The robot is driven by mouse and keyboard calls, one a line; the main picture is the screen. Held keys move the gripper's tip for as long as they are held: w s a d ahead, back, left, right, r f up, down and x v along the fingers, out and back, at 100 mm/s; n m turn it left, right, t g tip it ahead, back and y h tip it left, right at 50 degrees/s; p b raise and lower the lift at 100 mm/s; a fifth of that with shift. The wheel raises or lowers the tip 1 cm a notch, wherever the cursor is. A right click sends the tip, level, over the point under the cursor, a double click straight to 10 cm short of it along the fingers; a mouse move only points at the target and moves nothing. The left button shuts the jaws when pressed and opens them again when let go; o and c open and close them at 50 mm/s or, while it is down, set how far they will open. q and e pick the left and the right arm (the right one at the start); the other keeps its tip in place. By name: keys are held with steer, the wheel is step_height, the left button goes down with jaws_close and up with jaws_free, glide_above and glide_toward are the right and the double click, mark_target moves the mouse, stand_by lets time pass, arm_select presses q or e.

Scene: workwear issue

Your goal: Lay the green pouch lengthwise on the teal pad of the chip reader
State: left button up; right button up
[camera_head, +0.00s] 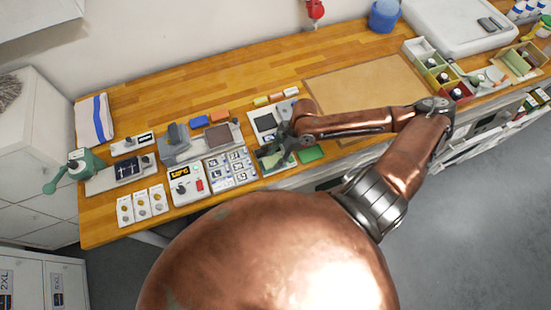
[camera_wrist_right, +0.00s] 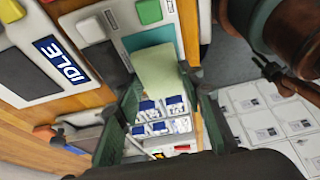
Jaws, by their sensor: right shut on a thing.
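The pale green pouch (camera_wrist_right: 158,72) is between the fingers of my right gripper (camera_wrist_right: 168,100) in the wrist view. The gripper is shut on it. The teal pad (camera_wrist_right: 150,38) of the chip reader (camera_wrist_right: 118,18) shows beyond the pouch's far end, and the pouch covers part of it. I cannot tell whether the pouch touches the pad. In the head view my right gripper (camera_head: 272,150) is over the reader near the table's front edge, and the arm and fingers hide much of the reader and pouch. My left gripper is not in view.
A device marked IDLE (camera_wrist_right: 62,58) stands beside the reader. A tan board (camera_head: 365,82) lies behind the arm.

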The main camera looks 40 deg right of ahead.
steer(key=shift+f, duration=0.7)
steer(key=o, duration=1.1)
steer(key=p+v, duration=0.1)
steer(key=v, duration=1.1)
steer(key=shift+s, duration=0.1)
